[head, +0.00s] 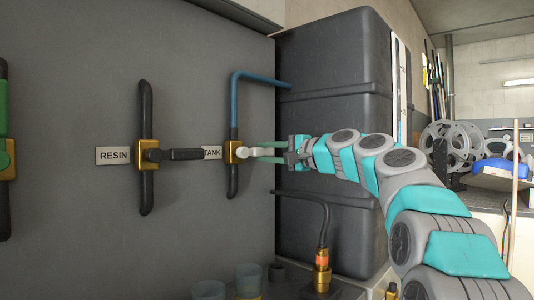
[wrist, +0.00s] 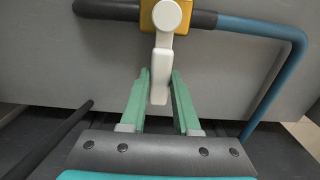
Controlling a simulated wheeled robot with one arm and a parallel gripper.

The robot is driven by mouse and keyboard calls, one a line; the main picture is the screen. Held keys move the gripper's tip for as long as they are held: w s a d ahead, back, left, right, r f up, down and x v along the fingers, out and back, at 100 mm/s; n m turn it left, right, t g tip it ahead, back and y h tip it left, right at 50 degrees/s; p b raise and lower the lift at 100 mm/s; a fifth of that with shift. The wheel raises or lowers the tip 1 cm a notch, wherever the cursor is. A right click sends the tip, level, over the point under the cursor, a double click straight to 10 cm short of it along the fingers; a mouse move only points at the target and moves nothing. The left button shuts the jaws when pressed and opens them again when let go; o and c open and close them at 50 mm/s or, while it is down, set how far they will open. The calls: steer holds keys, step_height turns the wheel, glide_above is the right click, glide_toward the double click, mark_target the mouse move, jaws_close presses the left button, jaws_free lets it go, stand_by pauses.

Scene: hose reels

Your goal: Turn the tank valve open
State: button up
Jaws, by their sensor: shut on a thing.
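The tank valve (head: 233,152) is a brass body on a pipe that is black below and blue above, beside the TANK label (head: 212,153). Its white lever (head: 246,152) sticks out to the right, across the upright pipe. In the wrist view the brass body (wrist: 182,33) is at the top and the white lever (wrist: 161,70) points down from it, crosswise to the pipe. My gripper (head: 259,151) has its green fingers on either side of the lever's end; it also shows in the wrist view (wrist: 161,77). It is shut on the lever.
A RESIN valve (head: 148,154) with a black lever is to the left, its lever pointing right. A green-handled valve (head: 5,155) is at the far left edge. A dark tank (head: 335,90) stands behind my gripper. Cups (head: 248,279) and a hose fitting (head: 321,268) are below.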

jaws_close()
stand_by(0.8)
